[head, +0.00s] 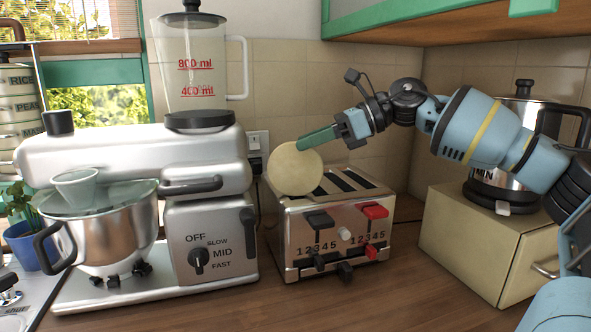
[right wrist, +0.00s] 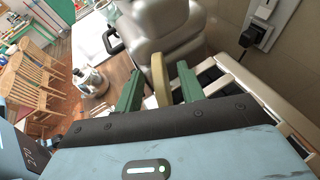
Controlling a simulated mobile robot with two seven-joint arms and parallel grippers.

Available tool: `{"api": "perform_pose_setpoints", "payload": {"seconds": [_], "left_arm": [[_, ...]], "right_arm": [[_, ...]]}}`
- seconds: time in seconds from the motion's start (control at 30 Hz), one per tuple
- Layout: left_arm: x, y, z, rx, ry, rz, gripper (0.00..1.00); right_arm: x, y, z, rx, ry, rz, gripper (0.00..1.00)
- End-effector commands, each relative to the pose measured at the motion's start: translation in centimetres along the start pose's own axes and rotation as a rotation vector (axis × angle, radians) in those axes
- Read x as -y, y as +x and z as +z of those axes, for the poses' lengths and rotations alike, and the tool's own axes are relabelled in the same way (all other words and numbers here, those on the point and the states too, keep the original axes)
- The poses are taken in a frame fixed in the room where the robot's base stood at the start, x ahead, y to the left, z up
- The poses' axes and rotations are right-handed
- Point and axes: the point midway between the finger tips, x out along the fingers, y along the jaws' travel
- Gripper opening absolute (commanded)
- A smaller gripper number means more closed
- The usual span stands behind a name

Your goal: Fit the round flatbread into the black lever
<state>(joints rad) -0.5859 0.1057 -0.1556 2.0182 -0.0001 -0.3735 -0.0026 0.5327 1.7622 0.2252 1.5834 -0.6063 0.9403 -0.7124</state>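The round flatbread (head: 295,169) is pale and stands upright at the left part of the toaster's top, over the side with the black lever (head: 318,220). Whether its lower edge is inside a slot is hard to tell. The chrome toaster (head: 290,238) also has a red lever (head: 374,211). My right gripper (head: 312,140) reaches in from the right at the flatbread's upper edge. In the right wrist view the flatbread (right wrist: 160,80) is edge-on between the two green fingers, with narrow gaps beside it, so the gripper looks open. My left gripper is not in view.
A kettle (head: 505,185) sits on a cream bread box (head: 470,235) at right. Wooden counter (head: 370,290) is clear in front of the toaster.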

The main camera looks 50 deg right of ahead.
Motion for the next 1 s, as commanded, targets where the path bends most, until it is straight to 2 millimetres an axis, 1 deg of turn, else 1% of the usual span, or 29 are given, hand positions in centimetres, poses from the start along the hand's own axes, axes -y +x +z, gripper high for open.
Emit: {"api": "perform_pose_setpoints", "payload": {"seconds": [0.27, 0.43, 0.6, 0.83, 0.87, 1.0], "left_arm": [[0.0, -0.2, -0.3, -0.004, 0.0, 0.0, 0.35], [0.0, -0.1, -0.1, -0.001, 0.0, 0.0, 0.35], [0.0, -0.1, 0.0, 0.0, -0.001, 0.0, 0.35], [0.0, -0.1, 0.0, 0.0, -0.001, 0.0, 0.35], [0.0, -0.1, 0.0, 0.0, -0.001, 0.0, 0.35], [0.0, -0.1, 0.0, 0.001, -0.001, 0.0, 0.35]], "right_arm": [[-0.3, 2.7, -0.1, -0.006, 0.001, 0.001, 0.39], [-0.2, 4.2, -0.2, -0.005, 0.001, 0.0, 0.39], [-0.2, 4.9, -0.1, -0.002, 0.0, -0.001, 0.39], [-0.3, 4.9, -0.1, 0.0, 0.0, -0.001, 0.39], [-0.3, 4.9, -0.1, 0.0, 0.0, -0.001, 0.36], [-0.3, 4.9, -0.1, -0.001, 0.0, -0.001, 0.18]]}}
